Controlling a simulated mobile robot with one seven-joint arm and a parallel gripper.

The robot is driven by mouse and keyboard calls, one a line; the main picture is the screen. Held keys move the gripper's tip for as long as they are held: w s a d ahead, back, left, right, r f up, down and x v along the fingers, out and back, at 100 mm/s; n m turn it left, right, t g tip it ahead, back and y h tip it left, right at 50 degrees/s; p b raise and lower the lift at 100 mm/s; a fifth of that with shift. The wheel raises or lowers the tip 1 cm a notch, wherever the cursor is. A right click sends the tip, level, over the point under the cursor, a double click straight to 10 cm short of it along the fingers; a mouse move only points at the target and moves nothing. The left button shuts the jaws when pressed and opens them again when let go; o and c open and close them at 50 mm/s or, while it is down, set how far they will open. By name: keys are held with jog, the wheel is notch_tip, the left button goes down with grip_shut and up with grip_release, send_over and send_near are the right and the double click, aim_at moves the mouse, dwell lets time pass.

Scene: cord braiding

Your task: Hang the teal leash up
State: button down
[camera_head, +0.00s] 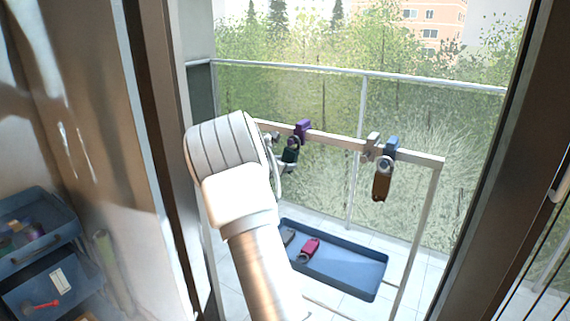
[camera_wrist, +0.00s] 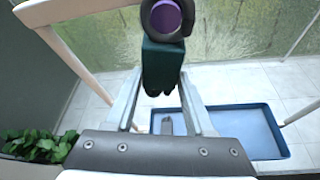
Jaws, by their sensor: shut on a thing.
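The teal leash (camera_wrist: 163,66), dark green with a grey ring at its top, is held between the fingers of my gripper (camera_wrist: 160,78). It also shows in the head view (camera_head: 289,156), partly behind my wrist. A purple hook (camera_wrist: 165,16) on the rack rail lines up inside the ring in the wrist view. In the head view the purple hook (camera_head: 301,128) stands just above the leash. I cannot tell how far the ring sits over the hook. My gripper is shut on the leash's body, just below the ring.
A brown leash (camera_head: 381,187) hangs from a blue hook (camera_head: 391,146) farther right on the pale rail (camera_head: 336,138). A blue tray (camera_head: 350,273) on the floor holds a magenta leash (camera_head: 309,247) and a grey item (camera_head: 288,235). Door frames stand close on both sides.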

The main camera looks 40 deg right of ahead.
dwell(0.3)
jog(key=shift+c, duration=0.9)
grip_release()
jog(key=shift+o, duration=0.9)
jog(key=v, duration=0.6)
jog(key=shift+b, duration=0.4)
jog(key=shift+s+r, duration=0.1)
jog(key=shift+r, duration=0.05)
